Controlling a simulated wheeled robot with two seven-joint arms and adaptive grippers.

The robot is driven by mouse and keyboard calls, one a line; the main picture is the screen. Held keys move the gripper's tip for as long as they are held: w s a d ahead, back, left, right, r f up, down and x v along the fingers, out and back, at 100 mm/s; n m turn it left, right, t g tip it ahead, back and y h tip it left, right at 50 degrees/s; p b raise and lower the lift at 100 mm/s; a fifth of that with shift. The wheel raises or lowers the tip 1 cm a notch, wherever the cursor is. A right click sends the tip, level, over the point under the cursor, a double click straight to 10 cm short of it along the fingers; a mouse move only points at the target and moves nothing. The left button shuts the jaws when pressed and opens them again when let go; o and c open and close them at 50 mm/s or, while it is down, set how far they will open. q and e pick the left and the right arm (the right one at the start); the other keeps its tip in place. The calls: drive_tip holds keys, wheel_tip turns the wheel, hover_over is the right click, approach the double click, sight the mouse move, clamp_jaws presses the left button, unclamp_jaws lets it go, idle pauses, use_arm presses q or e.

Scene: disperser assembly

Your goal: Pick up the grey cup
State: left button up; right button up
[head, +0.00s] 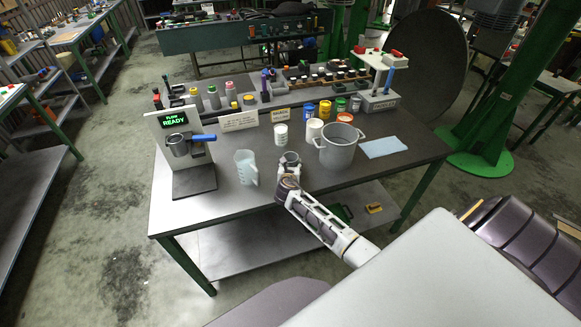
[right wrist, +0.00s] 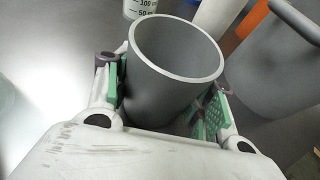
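The grey cup (head: 291,158) is an open cylinder near the front edge of the table, left of the large grey pot. In the right wrist view the cup (right wrist: 172,75) is between my right gripper's two green-padded fingers. My right gripper (head: 288,172) reaches the cup from the front. In the right wrist view the gripper's (right wrist: 165,98) pads lie close along both sides of the cup; whether both press on it is unclear. The cup's base is hidden, so I cannot tell whether it rests on the table. My left gripper is not in view.
A two-handled grey pot (head: 339,148) stands close right of the cup. A clear measuring jug (head: 246,168) stands to its left, and a white container (head: 281,134) behind. A device with a green display (head: 174,120) is at the left. The table front (head: 225,200) is clear.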

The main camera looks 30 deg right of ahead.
drive_tip(key=c, duration=0.4)
drive_tip(key=shift+r, duration=0.35)
wheel_tip(320, 180, up, 9)
idle(1.3)
drive_tip(key=shift+r, duration=0.2)
idle(0.5)
